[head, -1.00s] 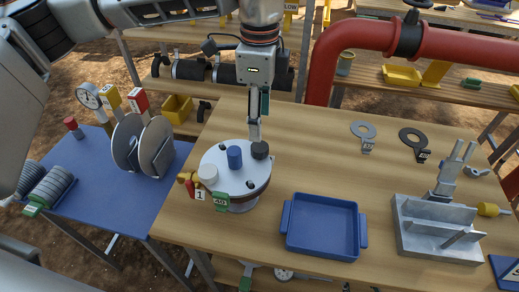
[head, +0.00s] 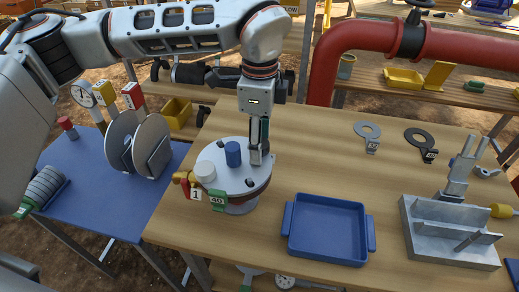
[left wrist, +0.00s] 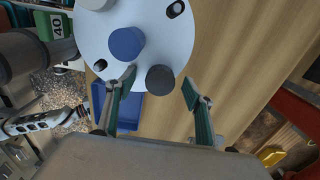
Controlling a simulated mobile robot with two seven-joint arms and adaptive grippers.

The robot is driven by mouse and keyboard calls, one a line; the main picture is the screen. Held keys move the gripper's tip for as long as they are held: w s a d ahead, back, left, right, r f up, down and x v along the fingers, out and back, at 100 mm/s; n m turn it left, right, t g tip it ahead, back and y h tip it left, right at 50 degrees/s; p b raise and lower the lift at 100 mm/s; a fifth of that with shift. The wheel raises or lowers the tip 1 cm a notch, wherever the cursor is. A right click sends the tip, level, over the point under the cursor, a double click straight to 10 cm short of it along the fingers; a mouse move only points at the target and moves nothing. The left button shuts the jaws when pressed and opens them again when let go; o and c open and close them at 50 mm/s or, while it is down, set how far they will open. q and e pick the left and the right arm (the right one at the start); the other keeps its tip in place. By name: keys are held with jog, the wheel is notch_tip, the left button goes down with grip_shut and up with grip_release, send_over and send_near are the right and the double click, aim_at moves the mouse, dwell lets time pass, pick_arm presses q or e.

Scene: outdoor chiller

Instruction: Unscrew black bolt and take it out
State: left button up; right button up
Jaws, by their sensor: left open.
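The black bolt (left wrist: 160,79) stands on the round white flange cover (left wrist: 85,38), near its edge. In the left wrist view it sits between the spread fingers of my left gripper (left wrist: 158,86), with a gap on both sides. In the head view my left gripper (head: 261,156) points down at the right side of the cover (head: 240,180) and mostly hides the black bolt. A blue bolt (head: 233,153) and a white bolt (head: 205,171) also stand on the cover. My right gripper is not in view.
A blue tray (head: 370,233) lies to the right of the cover on the wooden table. A grey metal fixture (head: 450,235) stands farther right. Two grey ring plates (head: 369,131) (head: 417,137) lie behind.

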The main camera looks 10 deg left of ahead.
pick_arm(q)
grip_shut()
jog(key=shift+c, duration=0.5)
grip_release()
jog(key=shift+o, duration=0.4)
